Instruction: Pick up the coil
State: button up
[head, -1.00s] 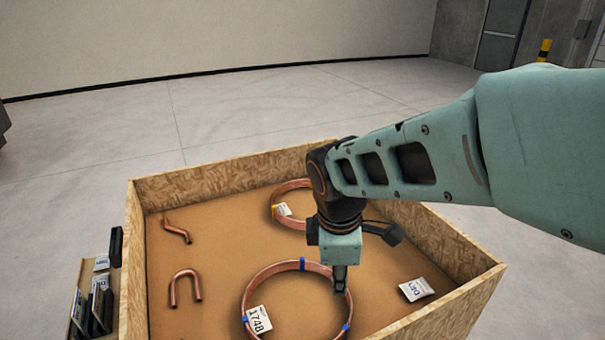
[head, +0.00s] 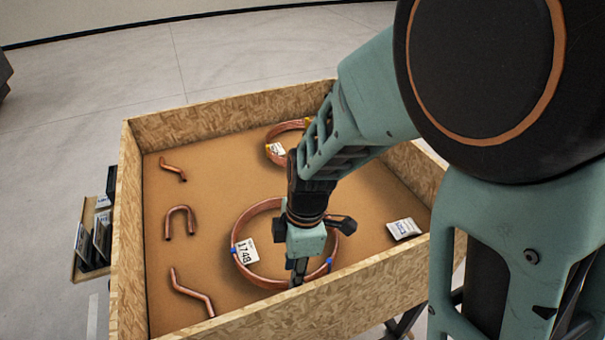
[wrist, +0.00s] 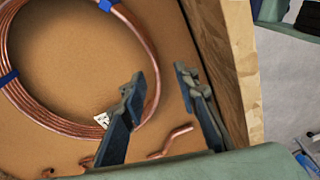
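The coil (head: 245,218) is a copper ring with blue ties and a white tag marked 1748. It lies flat on the bottom of a wooden crate (head: 185,113). In the wrist view the coil (wrist: 50,125) fills the left side. My gripper (head: 297,277) is over the near right part of the coil in the head view, which hides some of the ring. In the wrist view my gripper (wrist: 163,80) is open, its fingers well apart. The left finger overlaps the coil's rim, and some rim shows just right of it. Contact cannot be told.
A second coil (head: 271,142) lies at the crate's back, partly behind my arm. Bent copper tubes (head: 180,222) lie along the left side. A white packet (head: 404,229) lies at the right. The near wall (head: 240,322) is close to my gripper.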

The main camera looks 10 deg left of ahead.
jog(key=f, duration=0.4)
jog(key=shift+w+d+f, duration=0.1)
jog(key=shift+w+f, duration=0.05)
jog(key=shift+w, duration=0.2)
jog(key=shift+f, duration=0.55)
jog(key=shift+c, duration=0.2)
grip_shut()
